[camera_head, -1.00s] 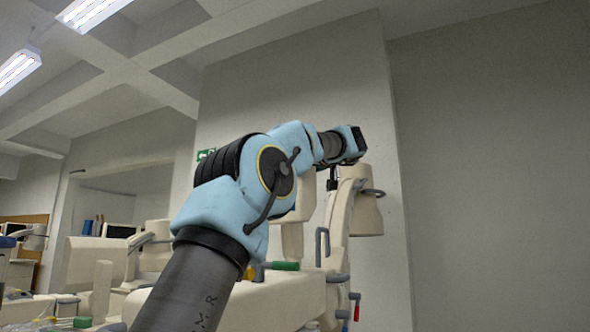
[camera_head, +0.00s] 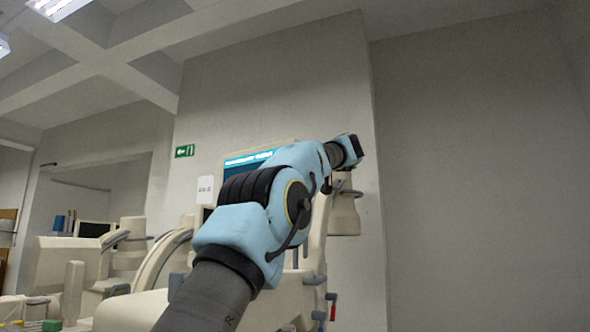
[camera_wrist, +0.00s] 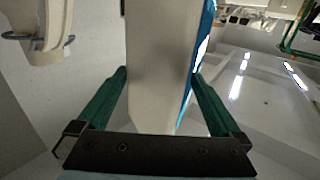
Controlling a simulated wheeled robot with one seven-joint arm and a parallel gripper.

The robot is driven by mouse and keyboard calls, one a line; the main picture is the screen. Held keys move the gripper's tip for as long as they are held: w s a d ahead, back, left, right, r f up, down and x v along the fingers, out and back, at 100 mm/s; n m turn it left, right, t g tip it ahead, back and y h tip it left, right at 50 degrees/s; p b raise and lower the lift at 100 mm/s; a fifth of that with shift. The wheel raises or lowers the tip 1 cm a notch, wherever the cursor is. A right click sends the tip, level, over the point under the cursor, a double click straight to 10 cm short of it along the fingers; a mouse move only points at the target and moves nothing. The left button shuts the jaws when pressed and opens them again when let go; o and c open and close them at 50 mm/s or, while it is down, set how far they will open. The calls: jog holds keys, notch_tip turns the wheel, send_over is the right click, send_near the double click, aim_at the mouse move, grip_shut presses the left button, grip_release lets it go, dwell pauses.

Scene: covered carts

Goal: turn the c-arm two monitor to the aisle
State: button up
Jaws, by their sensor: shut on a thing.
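The monitor (camera_head: 238,161) is a pale panel with a lit blue screen, largely hidden behind my arm in the head view. In the wrist view the monitor (camera_wrist: 158,70) is edge-on, with its beige housing between the two green fingers and a strip of blue screen along its right side. My gripper (camera_wrist: 158,78) is shut on the monitor's edge. In the head view the wrist end shows, but the fingers cannot be made out. The beige C-arm (camera_head: 344,215) stands behind and right of my arm.
More beige equipment (camera_head: 55,262) stands at the left. A green exit sign (camera_head: 184,151) hangs on the wall. The right side of the head view shows bare wall. The wrist view shows a shiny floor (camera_wrist: 265,95) at the right.

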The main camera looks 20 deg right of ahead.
jog(key=shift+w+d+f+m+t+h, duration=0.15)
jog(key=shift+d+h, duration=0.1)
jog(key=shift+d, duration=0.2)
jog(key=shift+w+d+m+t+h, duration=0.1)
jog(key=shift+d+m+h, duration=0.1)
jog(key=shift+d, duration=0.25)
jog(key=shift+w+d+f+m+t+h, duration=0.15)
jog(key=shift+d+h, duration=0.1)
jog(key=shift+d, duration=0.2)
jog(key=o, duration=1.6)
jog(key=shift+r, duration=0.1)
jog(key=shift+n+g+y, duration=0.4)
jog(key=shift+n+y, duration=0.1)
jog(key=shift+y, duration=0.2)
jog(key=s+d, duration=0.2)
jog(key=s, duration=0.1)
jog(key=s+d, duration=0.2)
jog(key=s, duration=0.1)
jog(key=s+d, duration=0.1)
jog(key=s, duration=0.2)
jog(key=shift+s+d, duration=0.1)
jog(key=shift+d, duration=0.3)
jog(key=b+v, duration=0.3)
jog(key=v, duration=0.8)
